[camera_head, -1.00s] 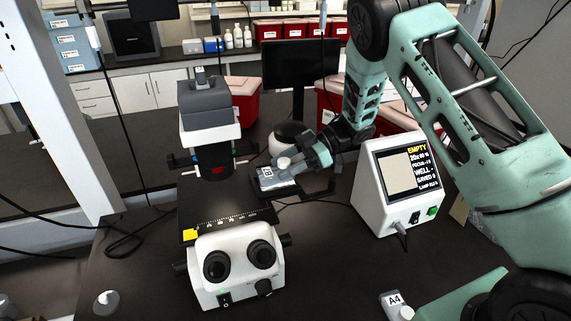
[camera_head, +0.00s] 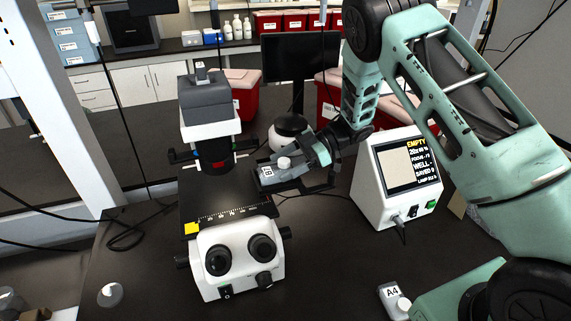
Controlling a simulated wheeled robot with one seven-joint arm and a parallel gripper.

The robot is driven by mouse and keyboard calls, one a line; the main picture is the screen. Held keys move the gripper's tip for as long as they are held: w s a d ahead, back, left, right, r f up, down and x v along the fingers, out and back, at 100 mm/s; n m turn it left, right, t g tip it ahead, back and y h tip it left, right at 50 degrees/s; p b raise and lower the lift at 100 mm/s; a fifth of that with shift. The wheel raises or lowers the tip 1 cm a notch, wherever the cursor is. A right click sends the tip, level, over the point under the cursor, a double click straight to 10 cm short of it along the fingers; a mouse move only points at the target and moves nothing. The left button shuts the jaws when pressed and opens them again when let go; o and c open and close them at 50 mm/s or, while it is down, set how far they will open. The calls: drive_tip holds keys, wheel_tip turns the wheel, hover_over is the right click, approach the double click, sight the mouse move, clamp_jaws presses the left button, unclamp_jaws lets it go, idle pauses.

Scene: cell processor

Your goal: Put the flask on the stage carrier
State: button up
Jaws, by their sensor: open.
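A flask (camera_head: 267,172) with a pale cap and a label reading "B" lies flat just right of the microscope's black stage (camera_head: 205,198). It is over a dark frame that may be the stage carrier (camera_head: 322,190); I cannot tell whether it is fully seated. My gripper (camera_head: 300,170) is open at the flask's cap end, with its fingers close around or beside it. Contact is not clear, and the fingers partly hide the flask.
The microscope (camera_head: 235,262) stands left of my gripper. A display box (camera_head: 372,200) reading "EMPTY" stands to the right. A round black-topped container (camera_head: 289,126) and a red bin (camera_head: 238,90) are behind. Cables cross the bench; its front middle is clear.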

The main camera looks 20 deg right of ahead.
drive_tip(key=b+v, duration=0.3)
drive_tip(key=v, duration=0.4)
drive_tip(key=shift+d+b, duration=0.25)
drive_tip(key=shift+b, duration=0.05)
drive_tip(key=shift+r, duration=0.15)
